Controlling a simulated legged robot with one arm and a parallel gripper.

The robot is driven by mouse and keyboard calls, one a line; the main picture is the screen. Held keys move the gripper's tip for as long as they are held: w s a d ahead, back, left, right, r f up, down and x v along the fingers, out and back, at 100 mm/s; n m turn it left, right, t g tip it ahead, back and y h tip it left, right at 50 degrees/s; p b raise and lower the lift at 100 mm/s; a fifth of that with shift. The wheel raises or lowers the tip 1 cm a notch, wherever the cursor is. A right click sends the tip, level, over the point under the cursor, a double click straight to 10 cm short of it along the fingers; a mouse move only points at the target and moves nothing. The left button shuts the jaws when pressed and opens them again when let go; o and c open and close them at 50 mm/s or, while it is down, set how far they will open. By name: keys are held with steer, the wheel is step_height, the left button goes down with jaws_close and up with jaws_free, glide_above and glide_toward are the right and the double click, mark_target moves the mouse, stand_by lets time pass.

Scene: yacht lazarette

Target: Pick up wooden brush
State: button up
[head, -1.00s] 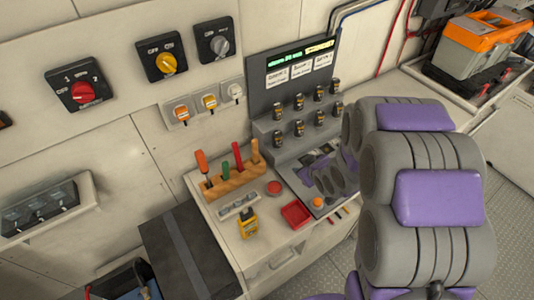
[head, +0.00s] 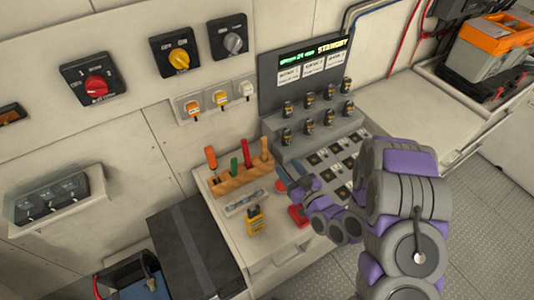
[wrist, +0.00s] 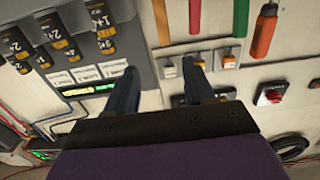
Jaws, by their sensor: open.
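A tan wooden handle (head: 264,148), which looks like the wooden brush, stands upright at the right end of a wooden rack (head: 232,182) on the counter. Its lower end is hidden in the rack. In the wrist view the tan handle (wrist: 161,20) is at the top, beyond the gap between my fingers. Beside it stand a red handle (head: 246,153), a green handle (head: 234,166) and an orange handle (head: 211,157). My gripper (head: 290,179) is open and empty, to the right of the rack and apart from the brush. It also shows in the wrist view (wrist: 164,70).
A grey console (head: 310,125) with several small dark cylinders stands behind and right of the rack. A red tray (head: 297,216) is partly hidden by my arm. A yellow device (head: 255,220) and a grey level-like bar (head: 245,201) lie in front of the rack. The wall carries switches and sockets (head: 221,98).

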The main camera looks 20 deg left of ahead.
mark_target(265, 144)
steer(key=b+x, duration=0.1)
steer(key=x, duration=0.4)
steer(key=b+x, duration=0.2)
steer(key=x, duration=0.3)
steer(key=b+x, duration=0.1)
steer(key=x, duration=0.4)
steer(key=shift+s+a+f+b, duration=0.1)
steer(key=shift+a+f+b, duration=0.2)
steer(key=shift+a, duration=0.2)
steer(key=shift+w+a, duration=0.4)
jaws_close()
